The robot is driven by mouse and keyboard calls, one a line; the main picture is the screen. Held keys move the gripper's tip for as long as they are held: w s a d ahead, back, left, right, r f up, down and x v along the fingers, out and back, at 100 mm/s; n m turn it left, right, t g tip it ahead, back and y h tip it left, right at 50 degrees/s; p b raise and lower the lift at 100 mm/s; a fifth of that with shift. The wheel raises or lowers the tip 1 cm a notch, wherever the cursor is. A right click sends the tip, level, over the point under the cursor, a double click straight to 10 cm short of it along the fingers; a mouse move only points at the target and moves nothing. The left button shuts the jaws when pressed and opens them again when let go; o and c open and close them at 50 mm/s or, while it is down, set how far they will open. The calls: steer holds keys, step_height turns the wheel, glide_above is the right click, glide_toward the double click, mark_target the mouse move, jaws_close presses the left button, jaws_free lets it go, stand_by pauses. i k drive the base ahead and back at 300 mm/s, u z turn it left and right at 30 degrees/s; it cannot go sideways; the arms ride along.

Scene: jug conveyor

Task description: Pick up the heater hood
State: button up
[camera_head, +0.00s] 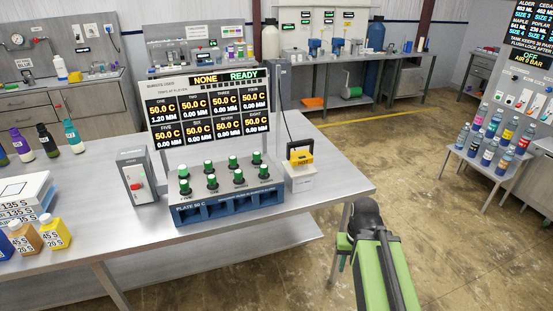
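A yellow block with a black handle and a label that seems to read HOT (300,157) looks like the heater hood. It sits on top of a small white box (301,180) near the right end of the steel bench, with a dark cable running up from it to a post. My green arm (382,275) reaches in from the bottom right and ends at a black joint (366,216), right of the bench and apart from the hood. My gripper's fingers do not show.
Left of the hood, a blue-fronted plate (228,206) holds several green-capped vials below a display board (208,106). A grey box with a red button (137,178) stands further left. Bottles stand on a side table (476,162) at right. Floor (420,160) between is clear.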

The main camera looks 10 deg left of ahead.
mark_target(299, 160)
steer(key=u, duration=0.3)
steer(key=i, duration=1)
steer(key=u, duration=0.05)
steer(key=k, duration=1.35)
steer(key=u, duration=0.5)
steer(key=i, duration=0.8)
steer(key=u, duration=0.55)
steer(key=i, duration=0.7)
steer(key=u, duration=0.05)
